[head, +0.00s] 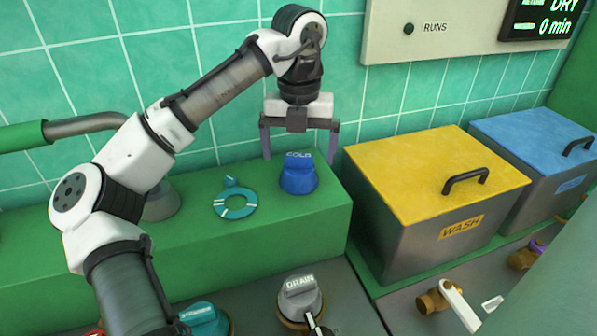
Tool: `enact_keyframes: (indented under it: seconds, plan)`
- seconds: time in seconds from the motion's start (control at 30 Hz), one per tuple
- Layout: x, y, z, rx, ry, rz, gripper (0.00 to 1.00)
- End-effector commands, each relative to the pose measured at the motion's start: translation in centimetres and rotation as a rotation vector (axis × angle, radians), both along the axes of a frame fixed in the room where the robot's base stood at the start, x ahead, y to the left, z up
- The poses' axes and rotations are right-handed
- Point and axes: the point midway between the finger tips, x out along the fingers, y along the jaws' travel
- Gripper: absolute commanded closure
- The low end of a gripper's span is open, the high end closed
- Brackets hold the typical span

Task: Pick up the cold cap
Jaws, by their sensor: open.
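The cold cap (298,177) is a blue knob-like cap marked COLD. It stands upright on the green ledge (270,232), near the ledge's right end. My gripper (300,157) is open and points down, with its two fingers spread to the left and right of the cap in the picture. The fingertips appear at about the height of the cap's top or a little behind it; I cannot tell the exact depth. The cap looks untouched, and nothing is held.
A grey DRAIN cap (299,295) and a teal cap (205,320) sit in front, below. The tiled wall is behind.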

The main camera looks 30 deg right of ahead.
Motion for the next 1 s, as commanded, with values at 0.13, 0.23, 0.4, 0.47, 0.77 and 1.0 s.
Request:
enact_keyframes:
  seconds: [0.13,0.23,0.4,0.47,0.77,1.0]
  plan:
    - [0.0,0.0,-0.8,0.000,0.003,0.001,0.02]
    - [0.1,0.0,-1.9,0.000,0.003,0.000,0.02]
    - [0.2,0.0,-4.5,0.002,0.001,0.003,0.02]
    - [0.2,0.0,-5.0,0.001,0.001,0.003,0.02]
    - [0.2,-0.1,-5.3,0.000,0.000,0.002,0.12]
    - [0.2,-0.1,-5.2,0.000,0.000,0.002,0.44]
